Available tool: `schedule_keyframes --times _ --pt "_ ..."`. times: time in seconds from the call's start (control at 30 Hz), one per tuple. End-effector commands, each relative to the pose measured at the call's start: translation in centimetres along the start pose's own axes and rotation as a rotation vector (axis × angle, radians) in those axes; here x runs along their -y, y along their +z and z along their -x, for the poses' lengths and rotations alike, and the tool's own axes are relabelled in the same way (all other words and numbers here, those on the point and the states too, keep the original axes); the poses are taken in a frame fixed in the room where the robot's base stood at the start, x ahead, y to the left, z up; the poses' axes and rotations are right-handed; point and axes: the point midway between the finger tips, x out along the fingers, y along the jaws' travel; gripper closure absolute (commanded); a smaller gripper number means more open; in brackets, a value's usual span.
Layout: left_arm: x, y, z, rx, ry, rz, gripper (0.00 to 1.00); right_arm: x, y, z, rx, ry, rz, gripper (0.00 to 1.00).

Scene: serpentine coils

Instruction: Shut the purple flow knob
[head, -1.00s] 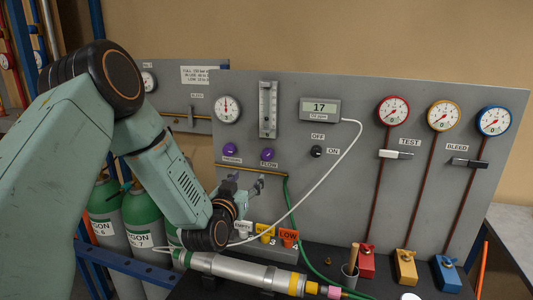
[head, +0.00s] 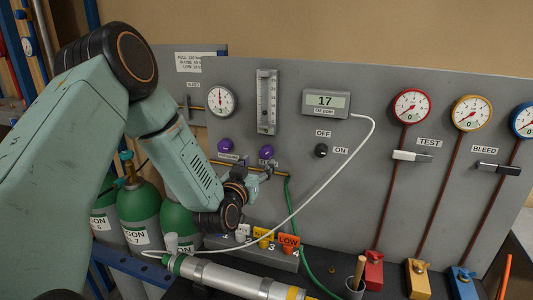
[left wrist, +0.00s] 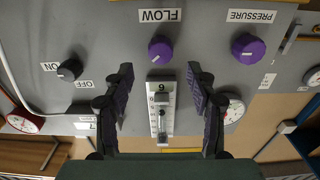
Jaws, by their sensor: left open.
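The purple flow knob (head: 266,152) is on the grey panel, above the brass pipe and right of the purple pressure knob (head: 225,146). In the left wrist view, which is upside down, the flow knob (left wrist: 160,50) shows just beyond and between the fingertips, under its FLOW label (left wrist: 160,15). My left gripper (head: 262,171) is just below the flow knob in the head view. Its two fingers (left wrist: 160,76) are spread wide with nothing between them touching. The pressure knob (left wrist: 248,47) is outside the fingers. My right gripper is not in view.
A flow tube gauge (head: 267,102) is above the flow knob. A black ON/OFF switch (head: 321,150) is to the right, with a white cable (head: 345,165) passing it.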

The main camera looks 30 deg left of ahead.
Motion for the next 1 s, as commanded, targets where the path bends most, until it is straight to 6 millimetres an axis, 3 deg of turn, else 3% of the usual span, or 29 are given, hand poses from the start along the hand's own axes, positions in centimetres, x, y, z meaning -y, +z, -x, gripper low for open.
schedule_keyframes --times 0.5,0.9,1.0 --pt "-0.1 -0.1 -6.2 -0.001 0.0 -0.001 0.43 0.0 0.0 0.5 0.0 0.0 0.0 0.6" --pt "0.0 0.0 -7.0 0.0 0.0 0.001 0.43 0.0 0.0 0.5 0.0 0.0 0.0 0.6" --pt "0.0 0.0 -7.0 0.0 0.0 0.001 0.51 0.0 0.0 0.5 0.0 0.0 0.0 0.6"
